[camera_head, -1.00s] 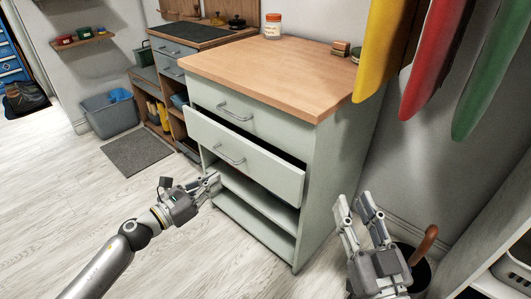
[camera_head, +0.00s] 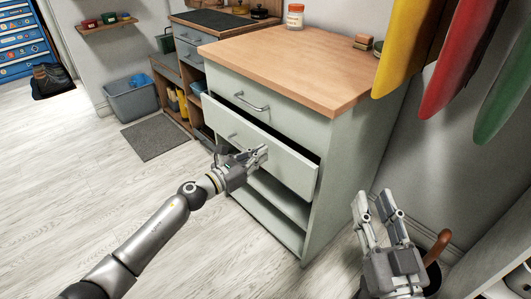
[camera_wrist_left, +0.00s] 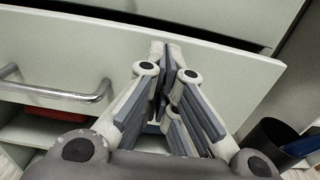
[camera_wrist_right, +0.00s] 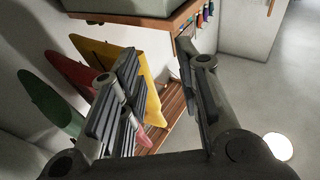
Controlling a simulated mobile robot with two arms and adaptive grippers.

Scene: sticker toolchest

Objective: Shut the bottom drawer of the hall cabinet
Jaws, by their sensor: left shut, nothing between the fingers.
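The hall cabinet is pale green with a wooden top (camera_head: 300,62). Its bottom drawer (camera_head: 295,171) is pulled part way out, with a dark gap above its front. The drawer above (camera_head: 262,105) is closed. My left gripper (camera_head: 264,151) is shut and empty in front of the bottom drawer's face, right of its handle. In the left wrist view, the drawer front (camera_wrist_left: 225,72) fills the space ahead of the fingertips and its bar handle (camera_wrist_left: 60,92) is at left. I cannot tell whether the fingertips touch it. My right gripper (camera_head: 374,202) is open and empty, right of the cabinet.
Open shelves (camera_head: 280,198) lie below the drawer. A jar (camera_head: 295,17) and a small wooden block (camera_head: 363,41) stand on top. Yellow, red and green hanging items (camera_head: 449,62) are at right. A dark bin (camera_head: 433,270) stands near my right gripper.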

